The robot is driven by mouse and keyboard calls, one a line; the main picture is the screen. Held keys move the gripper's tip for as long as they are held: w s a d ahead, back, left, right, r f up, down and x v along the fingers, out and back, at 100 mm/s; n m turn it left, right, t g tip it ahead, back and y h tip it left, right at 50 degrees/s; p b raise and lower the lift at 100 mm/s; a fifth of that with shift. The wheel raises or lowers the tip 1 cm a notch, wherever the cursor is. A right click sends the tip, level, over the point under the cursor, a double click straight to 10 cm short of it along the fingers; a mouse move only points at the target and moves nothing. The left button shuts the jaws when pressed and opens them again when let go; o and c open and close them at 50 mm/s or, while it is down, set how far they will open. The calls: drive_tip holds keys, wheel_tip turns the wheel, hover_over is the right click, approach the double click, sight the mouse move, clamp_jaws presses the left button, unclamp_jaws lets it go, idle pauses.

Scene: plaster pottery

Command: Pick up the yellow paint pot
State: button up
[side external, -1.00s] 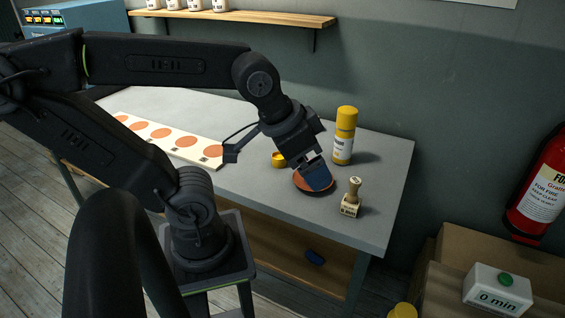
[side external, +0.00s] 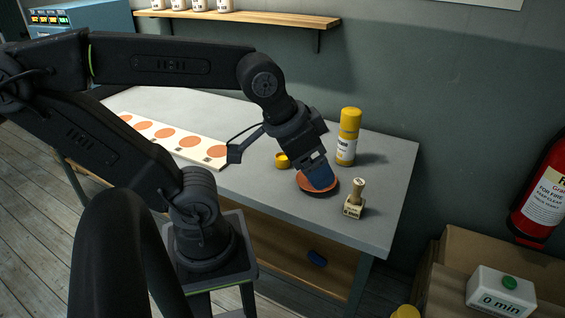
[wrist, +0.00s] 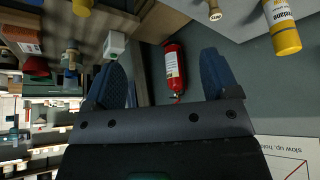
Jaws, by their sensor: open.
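The small yellow paint pot (side external: 282,161) stands on the grey table, to the left of my gripper (side external: 320,173) in the side view. The pot is apart from the fingers. My gripper's blue fingers appear in front of or over a terracotta dish (side external: 306,189); I cannot tell how high above it they are. In the wrist view the two fingers of my gripper (wrist: 170,82) are wide apart with nothing between them. I cannot make out the small pot in the wrist view.
A yellow spray can (side external: 348,138) stands right of my gripper, and a wooden-handled stamp (side external: 355,203) stands nearer the right table edge. A white strip with several orange discs (side external: 165,132) lies at left.

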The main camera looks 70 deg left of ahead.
drive_tip(key=w+a+f+n+g+y, duration=0.1)
drive_tip(key=w+a+n+g+y, duration=0.1)
drive_tip(key=w+a+n, duration=0.5)
drive_tip(key=n+g+y, duration=0.2)
drive_tip(key=n+g, duration=0.3)
drive_tip(key=n, duration=0.9)
approach(283, 157)
drive_tip(key=shift+s+d+f, duration=0.25)
drive_tip(key=shift+s+f, duration=0.1)
drive_tip(key=shift+f, duration=0.2)
drive_tip(key=shift+s+d+f, duration=0.25)
drive_tip(key=shift+s+f, duration=0.1)
drive_tip(key=shift+f, duration=0.15)
drive_tip(key=shift+x, duration=3.15)
drive_tip(key=shift+w, duration=0.15)
drive_tip(key=shift+c, duration=0.4)
drive_tip(key=c, duration=0.9)
drive_tip(key=shift+c, duration=0.2)
